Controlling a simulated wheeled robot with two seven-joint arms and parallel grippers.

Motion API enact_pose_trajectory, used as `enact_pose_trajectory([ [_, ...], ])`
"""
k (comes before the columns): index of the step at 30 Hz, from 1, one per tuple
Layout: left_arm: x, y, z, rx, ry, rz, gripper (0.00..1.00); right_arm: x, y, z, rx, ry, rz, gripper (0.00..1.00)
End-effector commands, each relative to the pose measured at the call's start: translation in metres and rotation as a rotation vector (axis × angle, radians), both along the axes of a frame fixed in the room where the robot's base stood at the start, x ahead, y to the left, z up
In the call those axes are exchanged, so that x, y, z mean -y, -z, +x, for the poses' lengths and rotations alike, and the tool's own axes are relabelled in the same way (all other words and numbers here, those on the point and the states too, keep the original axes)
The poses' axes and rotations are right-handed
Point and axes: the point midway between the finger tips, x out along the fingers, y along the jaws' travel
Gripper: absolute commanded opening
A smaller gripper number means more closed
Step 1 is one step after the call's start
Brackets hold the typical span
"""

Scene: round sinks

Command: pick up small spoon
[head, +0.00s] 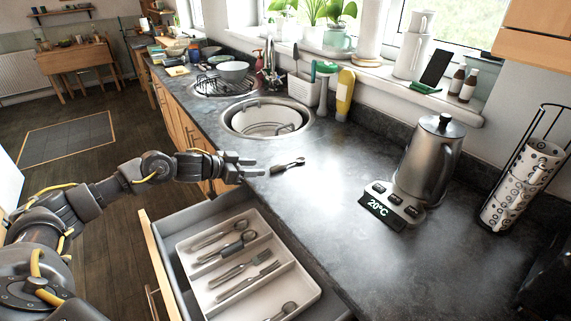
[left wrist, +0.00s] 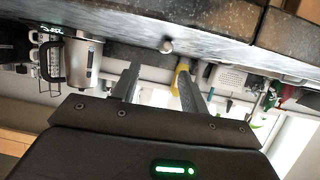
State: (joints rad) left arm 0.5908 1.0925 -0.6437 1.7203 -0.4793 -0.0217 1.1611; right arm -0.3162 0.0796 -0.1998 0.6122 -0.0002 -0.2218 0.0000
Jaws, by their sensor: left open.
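A small spoon (head: 288,165) with a dark handle lies on the dark worktop, just right of my left gripper (head: 258,164) in the head view. My left gripper is open and empty, with its fingers pointing toward the spoon across the worktop edge. I cannot tell the exact distance between fingertips and spoon. My right gripper is not in view.
An open drawer holds a white cutlery tray (head: 191,260) with several utensils below the worktop edge. A round sink (head: 267,132) lies behind the gripper. A steel kettle (head: 429,160) stands at right with a 20°C display base (head: 392,207). The worktop between is clear.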

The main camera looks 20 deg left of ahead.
Motion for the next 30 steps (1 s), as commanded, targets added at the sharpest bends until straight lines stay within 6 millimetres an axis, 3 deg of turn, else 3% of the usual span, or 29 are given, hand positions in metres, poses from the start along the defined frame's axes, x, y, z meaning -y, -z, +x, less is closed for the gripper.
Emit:
enact_pose_trajectory([
  [3, 0.008, 0.005, 0.012, 0.0, 0.0, -0.001, 0.44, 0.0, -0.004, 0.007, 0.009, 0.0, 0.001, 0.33],
  [10, 0.012, 0.009, 0.018, 0.0, 0.002, 0.002, 0.44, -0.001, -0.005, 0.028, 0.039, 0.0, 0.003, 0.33],
  [21, 0.028, 0.029, 0.056, -0.001, 0.002, 0.0, 0.44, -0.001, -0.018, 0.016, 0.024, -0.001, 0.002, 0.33],
  [30, 0.031, 0.033, 0.06, -0.001, 0.003, 0.002, 0.44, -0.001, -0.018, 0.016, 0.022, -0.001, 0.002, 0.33],
])
